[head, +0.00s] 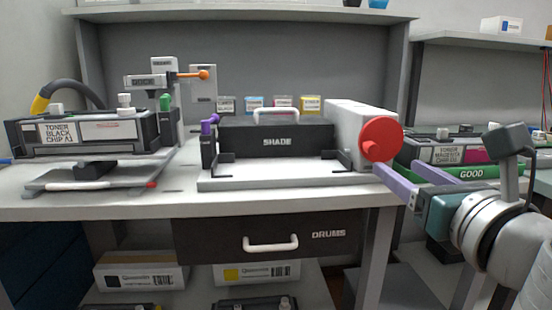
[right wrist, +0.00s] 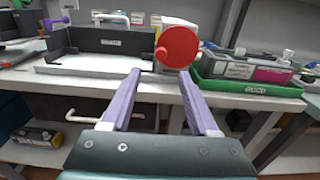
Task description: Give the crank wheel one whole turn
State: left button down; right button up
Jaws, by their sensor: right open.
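The crank wheel is a red disc (head: 381,139) on the right face of a white housing (head: 352,122), at the right end of the black SHADE unit (head: 277,142). A small knob shows on its lower left. The right wrist view also shows the wheel (right wrist: 180,47), above and between my fingertips. My right gripper (head: 391,166) is open, with two lilac fingers pointing at the wheel from the front right and slightly below. In the right wrist view, nothing is between its fingers (right wrist: 160,73), and they look apart from the wheel. My left gripper is not in view.
A green GOOD tray (head: 471,173) with a toner cartridge (head: 455,150) stands right of the wheel. The bench front edge and DRUMS drawer (head: 270,237) lie below. A cartridge on a stand (head: 85,133) is at left.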

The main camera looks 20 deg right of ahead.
aim_at(374, 151)
jog(key=b+x, duration=0.1)
jog(key=x, duration=0.7)
jog(key=shift+w+d, duration=0.15)
jog(key=shift+w, duration=0.2)
grip_shut()
